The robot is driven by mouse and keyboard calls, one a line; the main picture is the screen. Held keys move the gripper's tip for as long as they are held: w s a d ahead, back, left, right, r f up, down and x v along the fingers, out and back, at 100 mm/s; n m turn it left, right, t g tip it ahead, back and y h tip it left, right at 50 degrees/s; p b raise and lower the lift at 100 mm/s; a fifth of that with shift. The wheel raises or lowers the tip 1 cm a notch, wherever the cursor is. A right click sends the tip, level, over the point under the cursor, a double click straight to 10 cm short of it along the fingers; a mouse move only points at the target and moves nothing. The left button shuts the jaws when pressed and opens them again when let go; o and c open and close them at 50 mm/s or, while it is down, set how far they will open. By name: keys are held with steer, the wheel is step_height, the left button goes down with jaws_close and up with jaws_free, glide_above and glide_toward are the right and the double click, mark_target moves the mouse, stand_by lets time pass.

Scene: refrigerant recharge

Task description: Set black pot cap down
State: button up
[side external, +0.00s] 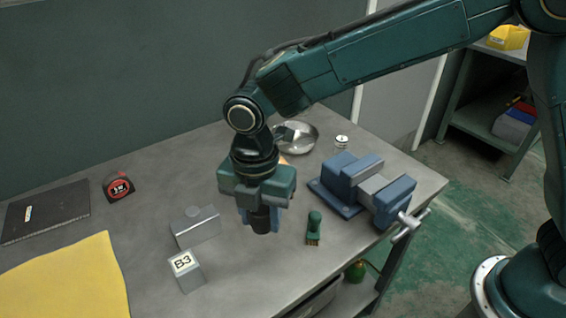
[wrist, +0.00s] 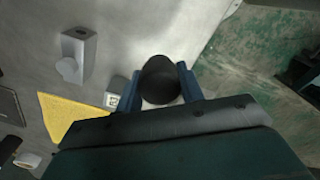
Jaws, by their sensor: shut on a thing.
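The black pot cap (side external: 261,222) is a short dark cylinder between the fingers of my gripper (side external: 260,220). In the side external view my gripper points down over the grey table, and the cap is low, close to the tabletop. I cannot tell whether the cap touches the table. In the wrist view the cap (wrist: 160,80) sits between the two blue fingertips of my gripper (wrist: 160,84), which is shut on it.
A green brush (side external: 314,228) and a blue vise (side external: 365,187) are to the right. A metal bowl (side external: 298,138) is behind. A yellow cloth (side external: 75,282) lies at front left.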

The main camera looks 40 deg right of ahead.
mark_target(264, 264)
steer(key=shift+f, duration=5.75)
steer(key=shift+f, duration=0.1)
steer(key=o, duration=1)
step_height(264, 264, up, 12)
steer(key=shift+w+r, duration=0.1)
